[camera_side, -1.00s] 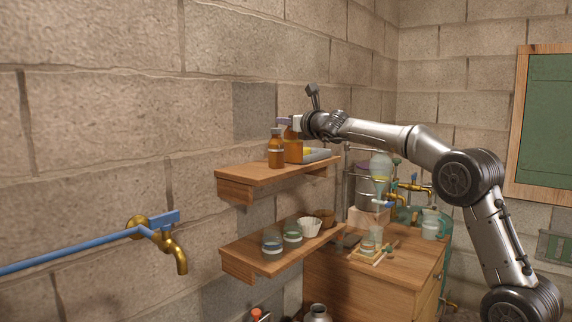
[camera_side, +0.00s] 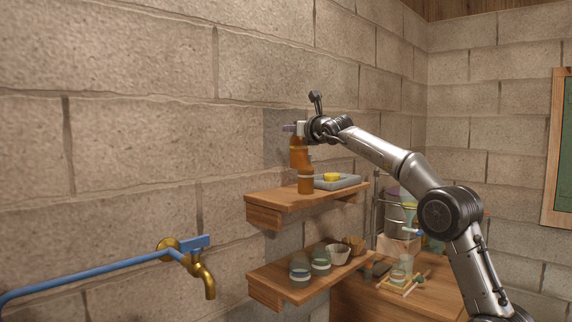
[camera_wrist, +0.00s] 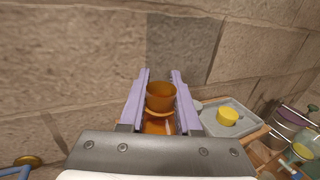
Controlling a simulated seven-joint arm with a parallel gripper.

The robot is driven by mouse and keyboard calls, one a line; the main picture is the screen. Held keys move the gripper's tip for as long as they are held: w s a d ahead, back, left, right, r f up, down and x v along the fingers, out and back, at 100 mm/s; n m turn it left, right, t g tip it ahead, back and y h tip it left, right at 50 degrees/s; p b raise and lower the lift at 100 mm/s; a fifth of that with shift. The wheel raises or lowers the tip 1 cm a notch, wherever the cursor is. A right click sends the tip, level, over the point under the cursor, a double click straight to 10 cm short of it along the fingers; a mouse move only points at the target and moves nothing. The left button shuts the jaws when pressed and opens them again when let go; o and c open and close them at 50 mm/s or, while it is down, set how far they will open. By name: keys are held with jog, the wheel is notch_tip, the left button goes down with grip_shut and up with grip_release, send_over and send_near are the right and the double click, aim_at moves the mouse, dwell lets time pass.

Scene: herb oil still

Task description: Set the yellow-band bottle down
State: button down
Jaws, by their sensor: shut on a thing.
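My gripper (camera_side: 296,129) is shut on an amber bottle (camera_side: 297,157) with a yellowish band, held roughly upright above the upper shelf (camera_side: 275,199). In the wrist view the bottle (camera_wrist: 161,97) sits between the two lilac fingers of my gripper (camera_wrist: 160,88). A second amber bottle (camera_side: 305,184) with a pale band stands on the shelf. In the side view it overlaps the lower part of the held bottle, so I cannot tell the gap between them.
A grey tray (camera_side: 350,183) with a yellow object (camera_side: 332,177) lies on the upper shelf, right of the standing bottle. The lower shelf (camera_side: 283,281) holds jars (camera_side: 300,268) and bowls (camera_side: 337,254). The block wall (camera_side: 150,150) is close behind.

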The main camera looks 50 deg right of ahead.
jog(key=w+d+f, duration=0.2)
jog(key=w+f, duration=0.4)
jog(key=f, duration=0.3)
jog(key=shift+f, duration=0.25)
jog(key=shift+w+f, duration=0.1)
jog(key=shift+f, duration=0.05)
dwell(0.4)
jog(key=c, duration=0.6)
grip_release()
jog(key=shift+v, duration=2)
